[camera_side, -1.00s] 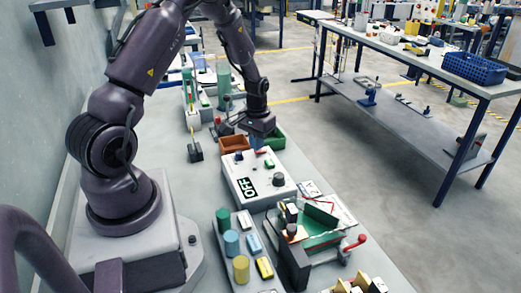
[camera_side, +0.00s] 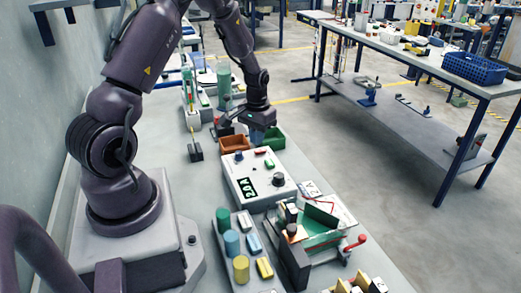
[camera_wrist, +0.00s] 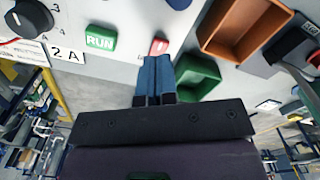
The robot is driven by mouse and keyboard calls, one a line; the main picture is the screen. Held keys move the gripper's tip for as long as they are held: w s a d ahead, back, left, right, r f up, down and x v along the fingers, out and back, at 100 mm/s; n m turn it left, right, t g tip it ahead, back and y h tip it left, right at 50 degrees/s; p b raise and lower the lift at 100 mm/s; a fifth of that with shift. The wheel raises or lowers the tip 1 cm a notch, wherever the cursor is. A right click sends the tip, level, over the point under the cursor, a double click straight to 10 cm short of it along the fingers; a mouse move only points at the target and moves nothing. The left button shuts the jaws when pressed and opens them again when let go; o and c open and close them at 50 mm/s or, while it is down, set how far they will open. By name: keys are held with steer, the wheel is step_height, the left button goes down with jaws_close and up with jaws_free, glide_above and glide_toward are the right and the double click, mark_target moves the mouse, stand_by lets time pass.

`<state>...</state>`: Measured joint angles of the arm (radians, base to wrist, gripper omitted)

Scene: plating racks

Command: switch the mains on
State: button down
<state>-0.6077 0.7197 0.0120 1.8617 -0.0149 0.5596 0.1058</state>
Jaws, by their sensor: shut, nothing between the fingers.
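The power supply box (camera_side: 258,187) stands on the bench, pale grey. Its dark display (camera_side: 247,188) shows lit characters, too small to read surely. A red rocker switch (camera_side: 261,152) sits at its far end; it shows in the wrist view (camera_wrist: 158,47) with a pale mark. A green RUN button (camera_side: 269,164) is beside it, and its lettering is clear in the wrist view (camera_wrist: 100,38). A dark knob (camera_side: 279,179) is at the right end. My gripper (camera_wrist: 155,62) is shut and empty, its blue fingertips close to the red switch; contact cannot be told.
A brown bin (camera_side: 233,143) and a green bin (camera_side: 273,139) stand just behind the box. In front are a rack of coloured cylinders (camera_side: 231,243) and a green jig with a red-knobbed lever (camera_side: 318,233).

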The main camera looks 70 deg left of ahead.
mark_target(257, 151)
steer(key=shift+r, duration=2.15)
steer(key=s+d+r+m+t, duration=0.2)
steer(key=s+d+r, duration=0.4)
steer(key=d+r, duration=0.5)
steer(key=s+d+r+m+t, duration=0.3)
steer(key=s+d+r, duration=0.4)
steer(key=d+r, duration=0.4)
steer(key=shift+d+m+t, duration=0.3)
steer(key=shift+d+m, duration=0.2)
steer(key=shift+d, duration=0.1)
